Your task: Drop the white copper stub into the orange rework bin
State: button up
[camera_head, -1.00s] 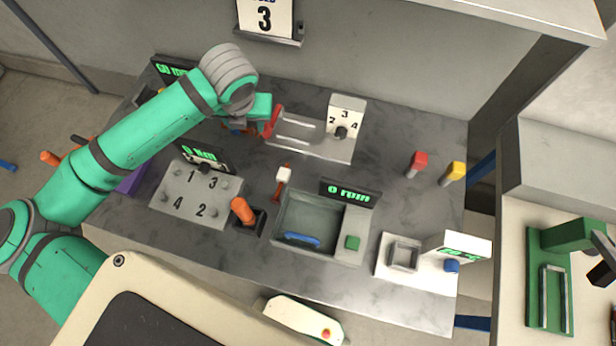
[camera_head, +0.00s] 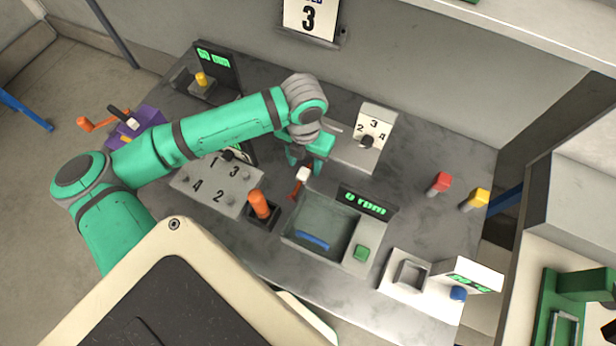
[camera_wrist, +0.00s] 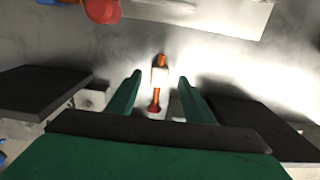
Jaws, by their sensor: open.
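The white copper stub (camera_head: 302,175), a white block on a copper-orange rod, is on the grey bench just behind the basin. In the wrist view the stub (camera_wrist: 159,76) shows ahead, lined up with the gap between my fingers. My gripper (camera_head: 300,163) is open and close to the stub; its two green fingers (camera_wrist: 158,92) stand apart on either side of the stub's line with nothing held. I cannot make out an orange rework bin in any view.
A grey basin (camera_head: 287,232) with a blue bar sits in front of the stub. An orange-handled lever (camera_head: 259,204) and a numbered plate (camera_head: 190,180) lie left. A numbered dial stand (camera_head: 376,122) is behind right. A purple holder (camera_head: 150,120) is far left.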

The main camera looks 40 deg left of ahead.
aim_at(304, 172)
jog(key=shift+d+f, duration=0.1)
jog(key=shift+f, duration=1.7)
jog(key=c, duration=1.1)
jog(key=shift+s, duration=0.15)
grip_shut()
